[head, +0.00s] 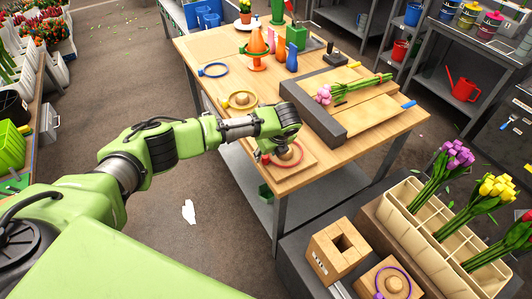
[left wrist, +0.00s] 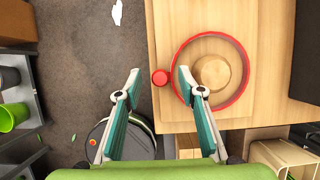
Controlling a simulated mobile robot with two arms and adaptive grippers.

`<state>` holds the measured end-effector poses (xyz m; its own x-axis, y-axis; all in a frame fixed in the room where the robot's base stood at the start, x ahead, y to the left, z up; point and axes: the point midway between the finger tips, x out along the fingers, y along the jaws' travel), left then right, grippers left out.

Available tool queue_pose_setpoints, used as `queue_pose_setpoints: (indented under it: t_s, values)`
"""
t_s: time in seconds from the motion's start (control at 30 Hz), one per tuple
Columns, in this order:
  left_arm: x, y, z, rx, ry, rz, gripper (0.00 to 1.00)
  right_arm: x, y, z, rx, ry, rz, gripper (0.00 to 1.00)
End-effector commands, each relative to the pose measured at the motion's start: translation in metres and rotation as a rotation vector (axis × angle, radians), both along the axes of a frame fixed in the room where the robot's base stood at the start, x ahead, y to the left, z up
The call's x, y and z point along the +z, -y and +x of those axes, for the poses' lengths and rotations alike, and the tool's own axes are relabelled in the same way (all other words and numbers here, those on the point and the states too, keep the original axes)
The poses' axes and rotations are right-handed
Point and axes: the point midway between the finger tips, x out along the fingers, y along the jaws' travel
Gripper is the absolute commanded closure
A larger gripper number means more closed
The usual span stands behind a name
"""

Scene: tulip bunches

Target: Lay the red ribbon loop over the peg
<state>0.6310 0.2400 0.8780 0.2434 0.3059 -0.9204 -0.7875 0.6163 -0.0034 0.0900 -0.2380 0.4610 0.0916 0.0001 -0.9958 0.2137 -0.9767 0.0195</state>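The red ribbon loop (left wrist: 240,92) lies around a round wooden peg (left wrist: 212,73) on a square wooden board in the left wrist view. Its red tab (left wrist: 160,77) sticks out to the left. The loop (head: 289,165) also shows in the head view, near the table's front left corner, partly hidden by my gripper. My left gripper (left wrist: 158,73) is open, one finger on each side of the tab, with gaps visible; its height above the tab is unclear. It also shows in the head view (head: 268,151). My right gripper is not in view.
A yellow loop (head: 240,107) and a blue loop (head: 213,75) lie farther back on the table. A dark bar (head: 312,122) and pink tulips (head: 324,95) are to the right. A tulip crate (head: 408,228) and a purple loop (head: 407,275) are at lower right.

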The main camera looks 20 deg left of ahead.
Motion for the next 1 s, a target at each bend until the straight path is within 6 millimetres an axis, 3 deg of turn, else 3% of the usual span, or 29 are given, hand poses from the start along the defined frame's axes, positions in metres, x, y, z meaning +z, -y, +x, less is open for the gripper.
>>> queue_pose_setpoints:
  t_s: [0.17,0.6,0.8,1.0]
  values:
    - [0.015,0.006,-0.003,-0.002,0.001,-0.002,0.64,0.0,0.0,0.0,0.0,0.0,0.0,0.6]
    - [0.095,0.032,-0.024,-0.001,0.002,-0.002,0.64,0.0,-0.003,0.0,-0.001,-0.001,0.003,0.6]
    - [0.109,0.036,-0.028,0.0,0.001,-0.001,0.64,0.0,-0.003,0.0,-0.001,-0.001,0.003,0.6]
    - [0.11,0.037,-0.029,0.0,0.001,-0.001,0.64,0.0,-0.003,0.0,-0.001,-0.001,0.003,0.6]
